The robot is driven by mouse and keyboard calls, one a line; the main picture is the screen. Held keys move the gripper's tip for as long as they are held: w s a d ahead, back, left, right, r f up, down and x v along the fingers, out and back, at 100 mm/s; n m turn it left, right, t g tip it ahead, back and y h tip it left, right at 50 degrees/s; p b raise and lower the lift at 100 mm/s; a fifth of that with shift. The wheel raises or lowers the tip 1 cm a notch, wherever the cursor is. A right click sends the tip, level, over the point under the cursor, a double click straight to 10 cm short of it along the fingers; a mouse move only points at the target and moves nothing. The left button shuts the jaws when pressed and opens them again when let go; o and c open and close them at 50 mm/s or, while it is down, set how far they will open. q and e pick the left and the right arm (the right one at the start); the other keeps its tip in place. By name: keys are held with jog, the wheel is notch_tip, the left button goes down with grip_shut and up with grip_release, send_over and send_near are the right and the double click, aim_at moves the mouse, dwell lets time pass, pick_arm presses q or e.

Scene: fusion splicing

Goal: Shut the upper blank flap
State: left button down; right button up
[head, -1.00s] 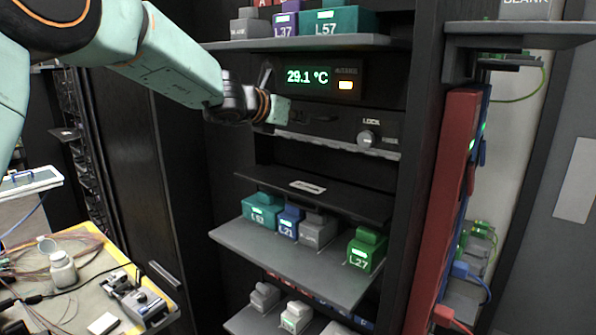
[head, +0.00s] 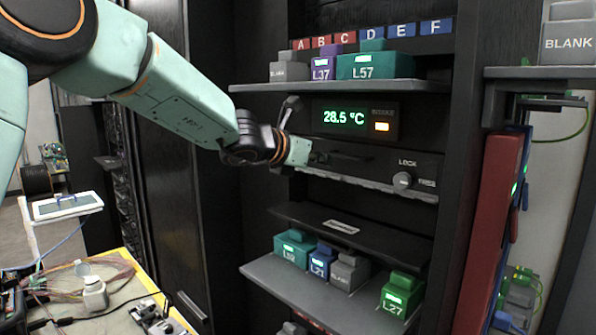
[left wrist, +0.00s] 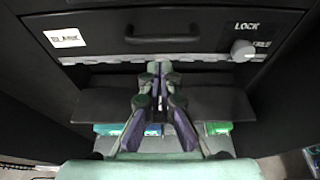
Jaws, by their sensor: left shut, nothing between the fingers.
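A dark flap (head: 345,226) with a small pale label sticks out from the cabinet, below the panel with the LOCK knob. It also shows in the left wrist view (left wrist: 215,103) as a dark plate behind and beside my fingers. My left gripper (head: 318,157) is in front of the handled LOCK panel (head: 365,172), above the flap. In the left wrist view its fingers (left wrist: 158,72) are together and empty, near the panel's grey lower edge. I cannot tell whether they touch anything. My right gripper is not in view.
A shelf with teal, blue, grey and green blocks (head: 396,297) lies below the flap. Another shelf (head: 330,86) with labelled blocks is above the display (head: 352,118). Red and blue modules (head: 488,225) stand at right; a cluttered workbench (head: 120,290) is at lower left.

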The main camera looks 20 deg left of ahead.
pick_arm(q)
jog(key=s+a, duration=0.3)
jog(key=s, duration=0.5)
jog(key=shift+f, duration=0.1)
jog(key=s+a+f+m+g+y+b, duration=0.1)
jog(key=s+f+m+g+y+b, duration=0.2)
jog(key=f+m, duration=0.75)
jog(key=s+a+f+m+g+y+b, duration=0.15)
jog(key=s+f+m+b, duration=0.35)
jog(key=f, duration=1.2)
jog(key=s+a+f+m+g+y+b, duration=0.1)
jog(key=s+f+m+g+y, duration=0.35)
jog(key=f, duration=0.85)
jog(key=s+d+f+m+g+h+b, duration=0.1)
jog(key=s+f+m+b, duration=0.3)
jog(key=s+f, duration=0.6)
jog(key=s+d+f+m+g+h+b, duration=0.1)
jog(key=s+d+f+m+g+b, duration=0.1)
jog(key=s+f, duration=0.8)
jog(key=s+d+f+m+g+h+b, duration=0.1)
jog(key=s+d+f+m+b, duration=0.4)
jog(key=s+f, duration=0.5)
notch_tip(320, 180, down, 3)
jog(key=shift+s+r+m+g+h+b, duration=0.2)
jog(key=shift+s+m+g+h+b, duration=0.1)
jog(key=shift+h+b, duration=0.2)
